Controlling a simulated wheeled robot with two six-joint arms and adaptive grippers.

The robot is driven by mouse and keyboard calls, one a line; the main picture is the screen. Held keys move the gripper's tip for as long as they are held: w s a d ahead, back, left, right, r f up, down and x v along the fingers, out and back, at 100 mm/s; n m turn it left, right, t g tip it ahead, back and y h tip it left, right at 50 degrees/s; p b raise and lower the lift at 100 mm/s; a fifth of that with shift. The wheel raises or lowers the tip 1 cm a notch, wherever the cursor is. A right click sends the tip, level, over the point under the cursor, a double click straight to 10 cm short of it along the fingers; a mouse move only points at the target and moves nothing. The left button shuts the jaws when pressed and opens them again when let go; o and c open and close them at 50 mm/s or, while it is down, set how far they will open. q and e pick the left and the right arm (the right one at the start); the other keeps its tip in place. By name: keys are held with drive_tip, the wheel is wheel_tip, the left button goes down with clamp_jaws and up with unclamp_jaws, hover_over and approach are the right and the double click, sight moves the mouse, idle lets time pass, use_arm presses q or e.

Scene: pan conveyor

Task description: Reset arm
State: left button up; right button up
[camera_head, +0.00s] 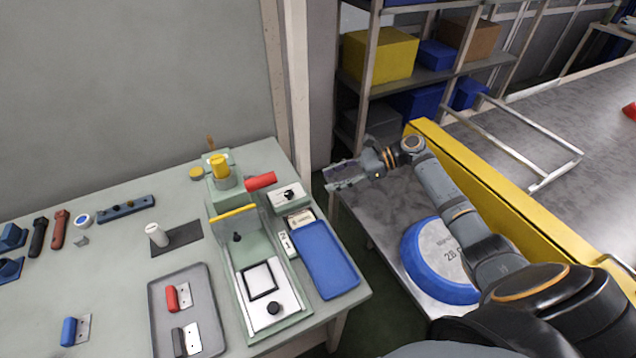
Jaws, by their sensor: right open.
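My right arm comes in from the lower right, and my right gripper (350,175) is open and empty. It hangs over the far left part of a grey metal surface (375,220), to the right of the work table. A round blue-rimmed pan or disc (438,258) with a grey top lies on that surface, below and right of the gripper and apart from it. My forearm passes over the right side of the disc. My left gripper is not in view.
The work table (115,260) holds a green machine (270,325), a blue tray (325,260), a grey tray (155,290) and several tools. A yellow rail (500,190) runs right of my arm. A shelf with boxes (380,54) stands behind. A gap separates the table from the metal surface.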

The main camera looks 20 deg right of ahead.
drive_tip(key=shift+d+r, duration=0.1)
drive_tip(key=shift+d, duration=0.1)
drive_tip(key=shift+r, duration=0.1)
